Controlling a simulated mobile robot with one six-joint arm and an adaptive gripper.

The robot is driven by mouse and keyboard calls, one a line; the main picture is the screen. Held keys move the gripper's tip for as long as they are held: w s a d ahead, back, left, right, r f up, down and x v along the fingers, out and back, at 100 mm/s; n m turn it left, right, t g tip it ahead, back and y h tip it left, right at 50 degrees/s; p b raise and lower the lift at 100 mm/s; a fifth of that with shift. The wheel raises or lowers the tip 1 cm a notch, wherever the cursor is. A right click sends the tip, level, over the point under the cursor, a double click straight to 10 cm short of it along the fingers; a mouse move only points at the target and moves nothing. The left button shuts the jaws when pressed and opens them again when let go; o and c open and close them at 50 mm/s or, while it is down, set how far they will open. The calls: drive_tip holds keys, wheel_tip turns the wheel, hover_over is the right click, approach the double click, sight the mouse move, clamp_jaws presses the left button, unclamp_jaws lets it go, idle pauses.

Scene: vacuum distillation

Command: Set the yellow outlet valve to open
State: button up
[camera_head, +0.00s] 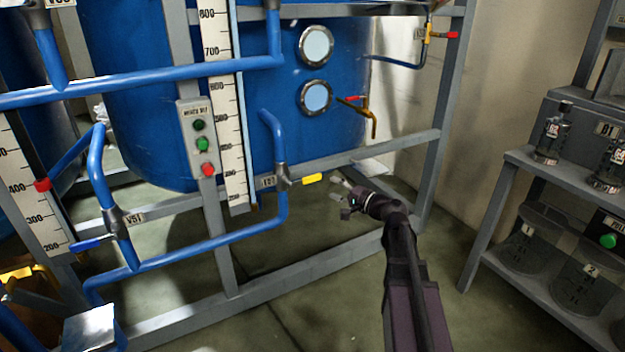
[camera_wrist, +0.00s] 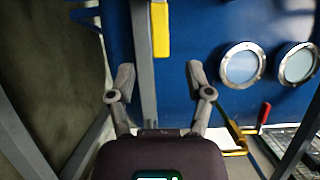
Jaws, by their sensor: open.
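The yellow valve handle (camera_head: 313,178) sticks out to the right from a grey valve body (camera_head: 281,178) on a vertical stretch of blue pipe, so it lies crosswise to that pipe. In the wrist view the yellow handle (camera_wrist: 160,30) is at top centre, beyond the fingertips and roughly between their lines; the valve body is out of that view. My gripper (camera_head: 338,190) is open and empty, a short way right of the handle's free end. In the wrist view my gripper (camera_wrist: 159,72) shows both fingers spread apart, not touching the handle.
A grey frame bar (camera_head: 360,153) runs behind the handle and gripper. A blue tank (camera_head: 240,100) with two round windows and a red-handled yellow tap (camera_head: 373,122) stands behind. Blue pipes and a blue-handled valve (camera_head: 90,244) are left. A shelf rack (camera_head: 490,220) stands right.

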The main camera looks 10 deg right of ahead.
sight(314, 179)
drive_tip(key=x, duration=0.8)
drive_tip(key=shift+w+a, duration=0.25)
drive_tip(key=shift+w, duration=0.1)
clamp_jaws()
